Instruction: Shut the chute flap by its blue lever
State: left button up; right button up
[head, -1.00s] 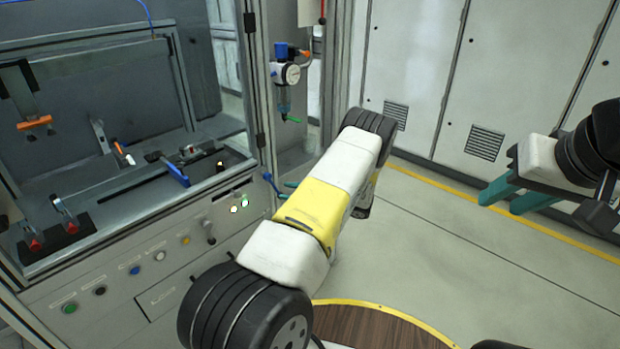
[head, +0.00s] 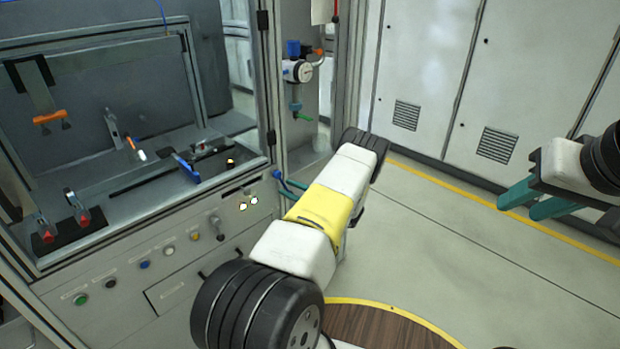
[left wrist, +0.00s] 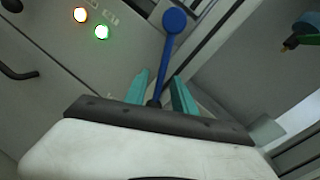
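The blue lever (left wrist: 174,20) has a round blue knob and a blue shaft in the left wrist view. Its knob also shows in the head view (head: 277,174), at the right end of the machine front. My left gripper (left wrist: 160,90) has its teal fingers apart, with the lower shaft between them and visible gaps beside it; its fingers also show in the head view (head: 291,188), just right of the knob. My right gripper (head: 532,203) is open and empty, at the right, away from the machine. I cannot make out the chute flap clearly.
The machine's front panel (head: 180,290) carries several buttons and two lit lamps (head: 248,204). A frame post and an air regulator (head: 298,70) stand behind the left gripper. Grey cabinets (head: 540,70) line the back. The floor (head: 440,230) between is clear.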

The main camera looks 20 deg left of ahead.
pick_arm(q)
jog(key=shift+c, duration=0.2)
grip_shut()
dwell(1.2)
